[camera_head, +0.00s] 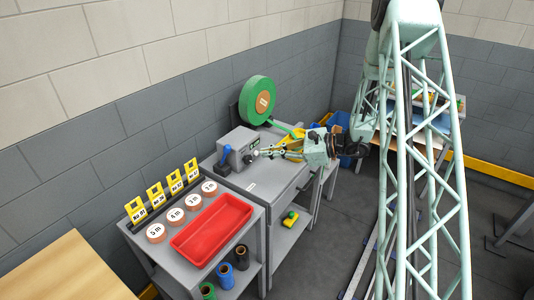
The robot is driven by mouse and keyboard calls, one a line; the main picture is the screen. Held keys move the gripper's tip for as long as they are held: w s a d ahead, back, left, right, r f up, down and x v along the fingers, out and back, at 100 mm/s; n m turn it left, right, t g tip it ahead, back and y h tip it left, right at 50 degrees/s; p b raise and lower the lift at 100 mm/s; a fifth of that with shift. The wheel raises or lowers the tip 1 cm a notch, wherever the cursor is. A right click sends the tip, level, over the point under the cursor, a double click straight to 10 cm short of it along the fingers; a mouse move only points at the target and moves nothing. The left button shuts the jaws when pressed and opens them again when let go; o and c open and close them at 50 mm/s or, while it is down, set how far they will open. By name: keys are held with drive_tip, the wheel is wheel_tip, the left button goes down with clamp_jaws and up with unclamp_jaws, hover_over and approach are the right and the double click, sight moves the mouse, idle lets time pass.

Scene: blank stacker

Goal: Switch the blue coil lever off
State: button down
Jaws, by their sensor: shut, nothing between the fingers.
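The blue lever (228,153) stands roughly upright at the left side of a grey machine box (240,140) on a grey workbench. A dark base shows at the lever's foot. My gripper (258,153) comes in from the right, close in front of the box's front face. Its fingers are shut with nothing between them, and their tips point left, to the right of the lever and apart from it. Whether the tips touch the box front is too small to tell.
A green coil wheel (257,100) stands behind the box. Left of the bench, a grey cart holds a red tray (212,230), several round labelled discs and yellow tags. A yellow-green item (290,219) lies on the bench's lower shelf. Floor is clear in front.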

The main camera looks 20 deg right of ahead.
approach(224, 156)
drive_tip(key=shift+w+a+r+b, duration=0.2)
drive_tip(key=shift+w+a+b, duration=0.4)
drive_tip(key=shift+w+a, duration=0.4)
drive_tip(key=shift+r+p, duration=0.2)
drive_tip(key=shift+p, duration=0.1)
